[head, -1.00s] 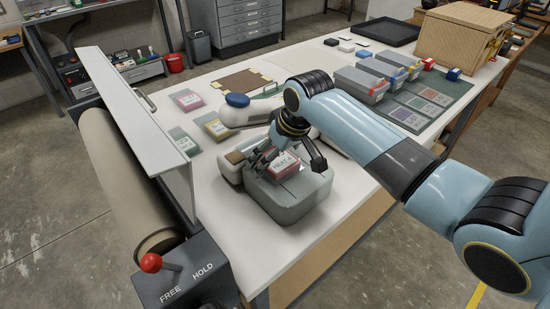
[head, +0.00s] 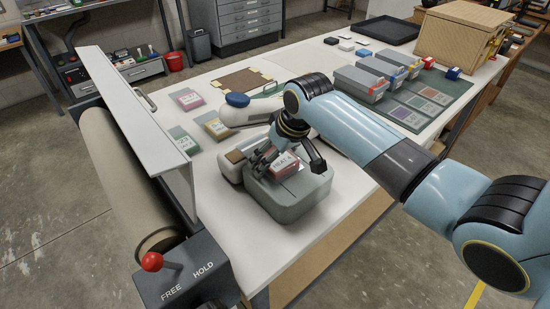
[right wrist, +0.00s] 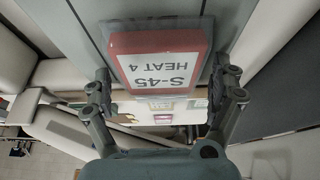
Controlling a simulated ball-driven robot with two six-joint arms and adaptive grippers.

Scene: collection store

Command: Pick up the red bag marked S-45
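The red bag marked S-45 HEAT 4 (head: 286,167) lies on top of a grey block-shaped machine (head: 290,205) at the near end of the white table. It also shows in the right wrist view (right wrist: 158,60), its label upside down. My right gripper (head: 287,160) is low over the bag, pointing down at it. In the right wrist view its two fingers (right wrist: 160,88) are spread, one on each side of the bag, with narrow gaps visible. Contact is not clear. My left gripper is not in view.
Other bags, pink (head: 187,99), yellow (head: 215,126) and green (head: 183,138), lie on the table to the left. Grey bins (head: 360,83) stand on the right beside a green mat (head: 445,112). A roller with a white panel (head: 125,100) borders the left.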

